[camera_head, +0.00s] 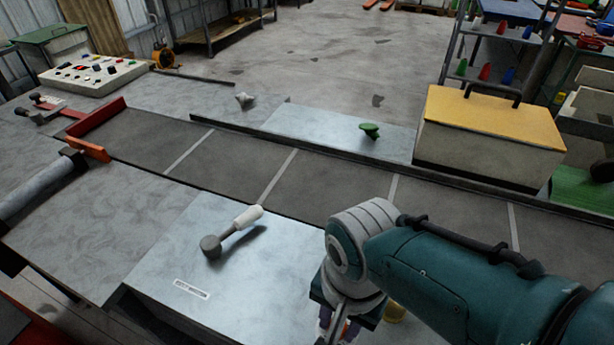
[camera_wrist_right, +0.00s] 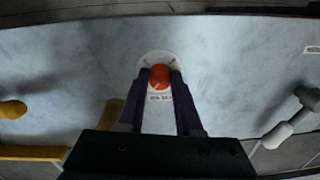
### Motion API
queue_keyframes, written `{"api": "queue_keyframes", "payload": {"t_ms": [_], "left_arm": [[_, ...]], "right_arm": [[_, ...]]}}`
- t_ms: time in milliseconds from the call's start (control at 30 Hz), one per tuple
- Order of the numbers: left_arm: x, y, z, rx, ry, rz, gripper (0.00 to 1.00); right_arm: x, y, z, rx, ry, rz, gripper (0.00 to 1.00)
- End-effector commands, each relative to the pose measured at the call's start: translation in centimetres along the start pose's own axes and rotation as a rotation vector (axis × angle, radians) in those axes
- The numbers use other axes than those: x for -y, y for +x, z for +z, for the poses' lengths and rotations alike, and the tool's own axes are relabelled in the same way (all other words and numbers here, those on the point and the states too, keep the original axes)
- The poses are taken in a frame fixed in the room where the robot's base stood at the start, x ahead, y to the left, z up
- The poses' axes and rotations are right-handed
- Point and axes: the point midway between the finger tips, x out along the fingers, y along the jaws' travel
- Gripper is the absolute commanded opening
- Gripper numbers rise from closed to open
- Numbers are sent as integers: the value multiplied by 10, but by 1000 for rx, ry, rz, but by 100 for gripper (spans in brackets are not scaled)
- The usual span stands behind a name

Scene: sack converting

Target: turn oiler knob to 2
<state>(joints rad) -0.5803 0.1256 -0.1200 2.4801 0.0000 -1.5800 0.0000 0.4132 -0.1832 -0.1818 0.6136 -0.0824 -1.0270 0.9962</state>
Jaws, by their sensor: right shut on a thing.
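The oiler knob (camera_wrist_right: 160,76) is a round orange-red knob on a white dial plate (camera_wrist_right: 148,60) in the right wrist view. A thin pale mark shows on it, but I cannot read which number it points to. My right gripper (camera_wrist_right: 160,88) is shut on the knob, with one dark purple finger on each side. In the head view my right gripper (camera_head: 338,326) is at the bottom edge, and my arm hides most of the knob and dial.
A lever with a white grip (camera_head: 248,217) stands left of my right arm on the metal table. A yellow part (camera_head: 395,312) is close beside my right wrist. A dark conveyor belt (camera_head: 240,165) runs behind. A yellow-lidded box (camera_head: 490,120) stands beyond it.

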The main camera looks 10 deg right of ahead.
Motion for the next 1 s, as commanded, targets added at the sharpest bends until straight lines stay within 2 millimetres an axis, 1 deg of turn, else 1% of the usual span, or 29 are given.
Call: {"api": "queue_keyframes", "payload": {"t_ms": [300,700,733,900,1000], "left_arm": [[-1,0,0,0,-3,2,50],[-3,0,-1,-2,-10,8,50],[-2,0,-1,-2,-10,8,50],[-2,0,-1,-2,-9,7,50],[-2,0,-1,-2,-9,7,50]], "right_arm": [[0,0,0,-3,72,-1,0],[0,0,0,-4,77,-1,0],[0,0,0,-4,77,-1,36],[0,0,0,-4,76,0,55],[0,0,0,-3,76,0,64]]}}
